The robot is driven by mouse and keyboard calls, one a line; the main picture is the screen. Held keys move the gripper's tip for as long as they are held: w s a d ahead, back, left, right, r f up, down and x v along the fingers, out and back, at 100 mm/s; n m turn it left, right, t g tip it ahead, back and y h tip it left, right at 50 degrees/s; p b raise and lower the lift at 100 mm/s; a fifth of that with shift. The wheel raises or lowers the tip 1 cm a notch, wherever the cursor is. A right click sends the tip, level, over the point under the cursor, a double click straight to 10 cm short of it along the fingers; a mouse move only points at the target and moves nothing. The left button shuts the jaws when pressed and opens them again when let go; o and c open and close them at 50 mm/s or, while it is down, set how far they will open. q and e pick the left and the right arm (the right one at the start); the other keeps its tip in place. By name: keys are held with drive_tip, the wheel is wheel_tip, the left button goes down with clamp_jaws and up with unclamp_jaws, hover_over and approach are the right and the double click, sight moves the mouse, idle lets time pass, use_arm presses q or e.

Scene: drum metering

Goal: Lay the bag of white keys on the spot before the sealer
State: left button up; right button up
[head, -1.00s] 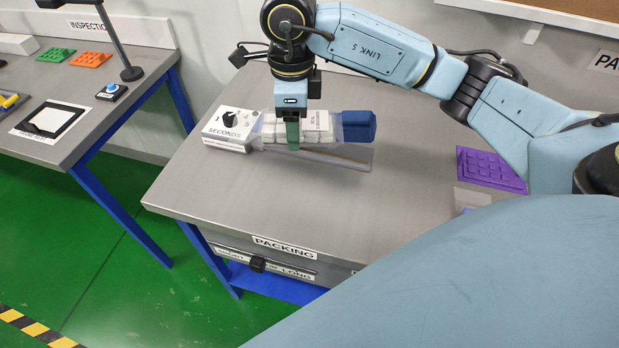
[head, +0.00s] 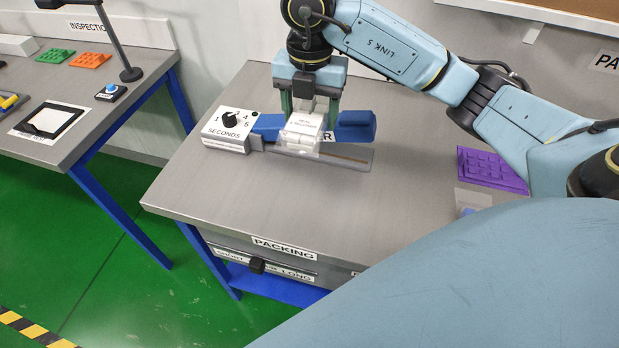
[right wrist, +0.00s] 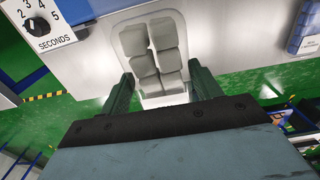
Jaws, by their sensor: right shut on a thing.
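The bag of white keys (head: 304,128) is clear, with white blocks in it. In the head view it is in front of the blue bar of the sealer (head: 356,127), over the grey strip along its front. I cannot tell whether it touches the strip. In the right wrist view the bag (right wrist: 153,48) shows its blocks in two rows. My right gripper (head: 311,108) is behind the bag in the head view, its green fingers on either side of the bag's near end in the right wrist view (right wrist: 162,92), shut on it. My left gripper is not in view.
The sealer's white dial box (head: 229,130), marked SECONDS, stands at its left end. A purple key tray (head: 491,168) lies to the right on the packing table (head: 220,190), with a clear bag (head: 472,199) before it. The table's front middle is bare.

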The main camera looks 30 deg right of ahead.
sight(310, 185)
wheel_tip(310, 185, down, 18)
drive_tip(key=shift+r+b, duration=0.2)
drive_tip(key=shift+b, duration=0.45)
drive_tip(key=shift+f, duration=0.1)
drive_tip(key=o, duration=1.1)
drive_tip(key=shift+r, duration=0.25)
wheel_tip(310, 185, up, 12)
drive_tip(key=shift+f+p, duration=0.1)
drive_tip(key=shift+p, duration=0.25)
